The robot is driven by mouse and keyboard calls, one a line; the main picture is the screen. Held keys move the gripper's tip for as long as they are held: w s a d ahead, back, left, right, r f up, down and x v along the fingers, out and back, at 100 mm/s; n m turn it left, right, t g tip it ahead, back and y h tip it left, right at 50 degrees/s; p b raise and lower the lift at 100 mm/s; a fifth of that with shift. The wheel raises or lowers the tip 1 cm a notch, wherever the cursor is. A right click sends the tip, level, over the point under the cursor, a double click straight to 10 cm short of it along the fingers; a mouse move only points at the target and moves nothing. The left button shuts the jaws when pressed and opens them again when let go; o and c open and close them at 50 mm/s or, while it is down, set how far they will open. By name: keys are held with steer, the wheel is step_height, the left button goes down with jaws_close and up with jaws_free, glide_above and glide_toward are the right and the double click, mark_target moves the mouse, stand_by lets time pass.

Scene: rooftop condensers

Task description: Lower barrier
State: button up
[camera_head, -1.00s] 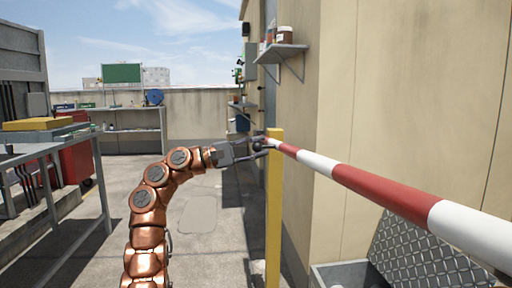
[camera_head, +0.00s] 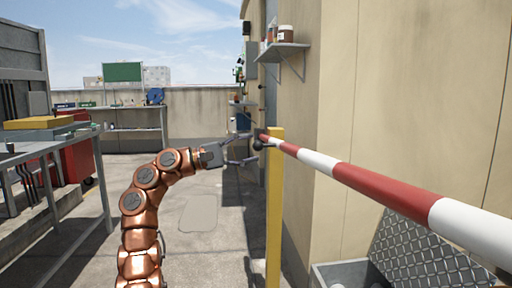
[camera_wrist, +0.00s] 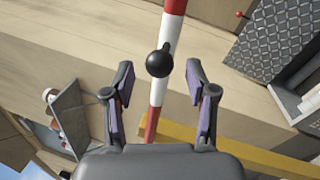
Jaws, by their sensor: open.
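The barrier is a red and white striped pole (camera_head: 385,190) that runs from the right foreground to a yellow post (camera_head: 274,210). It lies about level, with its far end at the post's top. A black ball knob (camera_head: 257,145) sits at that end; it also shows large in the wrist view (camera_wrist: 159,63). My gripper (camera_head: 248,149) is open and just left of the knob. In the wrist view the fingers (camera_wrist: 160,88) stand apart on either side of the pole, with the knob between and slightly beyond their tips. I see no contact.
A beige wall (camera_head: 345,90) with a shelf of jars (camera_head: 284,46) stands behind the barrier. An open bin with a diamond-plate lid (camera_head: 425,255) is below it at right. A workbench (camera_head: 50,150) and red cabinet (camera_head: 76,165) are at left. The middle floor is clear.

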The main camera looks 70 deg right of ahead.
steer(key=v, duration=0.9)
steer(key=w+d+r+n+t+h+p, duration=0.3)
steer(key=d+r+n+t+p, duration=0.15)
steer(key=d+n, duration=0.4)
steer(key=s+a+f+n+t+h+p, duration=0.25)
steer(key=s+a+n+t+p, duration=0.2)
steer(key=s+a+n, duration=0.6)
steer(key=shift+n+t, duration=0.3)
steer(key=shift+n, duration=0.6)
steer(key=shift+w+d+r+b+x, duration=0.15)
steer(key=shift+b+x, duration=0.2)
steer(key=shift+x, duration=0.65)
steer(key=shift+w+r+b+x, duration=0.1)
steer(key=shift+w+b+x, duration=0.2)
steer(key=shift+x, duration=0.75)
steer(key=shift+w+d+r+b+x, duration=0.1)
steer(key=shift+b+x, duration=0.3)
steer(key=shift+x, duration=0.6)
